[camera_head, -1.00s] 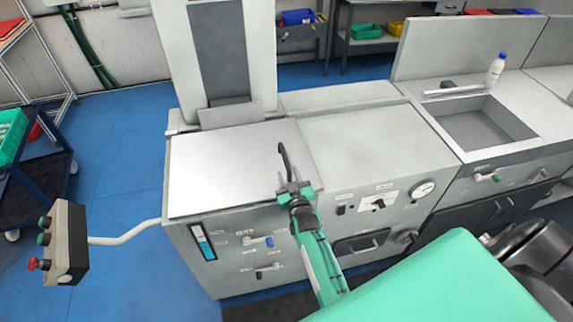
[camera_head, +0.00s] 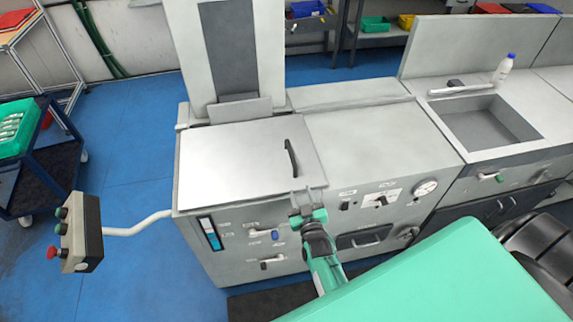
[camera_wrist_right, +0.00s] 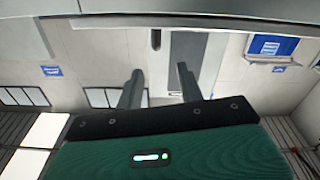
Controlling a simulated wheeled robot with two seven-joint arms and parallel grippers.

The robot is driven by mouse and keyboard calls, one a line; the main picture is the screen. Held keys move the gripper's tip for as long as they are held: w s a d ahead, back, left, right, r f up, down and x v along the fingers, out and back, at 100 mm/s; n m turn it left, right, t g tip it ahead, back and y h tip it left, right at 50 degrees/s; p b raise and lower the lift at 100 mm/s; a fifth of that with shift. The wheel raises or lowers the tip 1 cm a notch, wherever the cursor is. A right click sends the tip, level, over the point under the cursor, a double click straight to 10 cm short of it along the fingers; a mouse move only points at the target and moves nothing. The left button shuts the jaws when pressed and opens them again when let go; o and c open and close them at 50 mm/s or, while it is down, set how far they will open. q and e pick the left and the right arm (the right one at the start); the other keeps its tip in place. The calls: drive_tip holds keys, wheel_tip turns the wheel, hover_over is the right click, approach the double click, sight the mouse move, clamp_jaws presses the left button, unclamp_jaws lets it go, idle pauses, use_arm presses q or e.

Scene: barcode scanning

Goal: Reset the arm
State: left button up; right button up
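My right gripper (camera_head: 302,196) is in front of the machine's front edge in the head view, empty and pointing away from me. The right wrist view shows its two fingers (camera_wrist_right: 159,72) spread apart with nothing between them. A dark handle (camera_head: 291,158) stands on the pale flat lid (camera_head: 235,165) beyond the fingertips, apart from them. My left gripper is not in view.
A white bottle with a blue cap (camera_head: 503,70) stands behind the sink (camera_head: 488,124) at the right. A control box with buttons (camera_head: 82,232) hangs at the left on a white arm. Blue floor (camera_head: 130,150) is free on the left.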

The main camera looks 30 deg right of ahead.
drive_tip(key=s+a+f+n+g+y+b, duration=0.1)
drive_tip(key=s+a+f+g, duration=0.3)
drive_tip(key=f, duration=0.6)
drive_tip(key=s+a+f+g+y+b, duration=0.1)
drive_tip(key=s+f+y+b, duration=0.1)
drive_tip(key=s+f, duration=0.65)
drive_tip(key=s+a+f+n+g+y+b, duration=0.1)
drive_tip(key=s+a+f+g, duration=0.15)
drive_tip(key=f, duration=0.95)
drive_tip(key=s+d+f+g+b, duration=0.1)
drive_tip(key=s+f+g, duration=0.2)
drive_tip(key=s+f, duration=0.3)
drive_tip(key=s+d+f+g+b, duration=0.1)
drive_tip(key=s+f, duration=0.5)
drive_tip(key=s, duration=0.9)
drive_tip(key=s+d+f+g+b, duration=0.1)
drive_tip(key=s+d+f+g, duration=0.2)
drive_tip(key=s, duration=0.7)
wheel_tip(320, 180, down, 4)
drive_tip(key=shift+s+f+n+g, duration=0.1)
drive_tip(key=shift+s+n+g, duration=0.3)
drive_tip(key=shift+g, duration=0.65)
drive_tip(key=shift+w+a, duration=0.1)
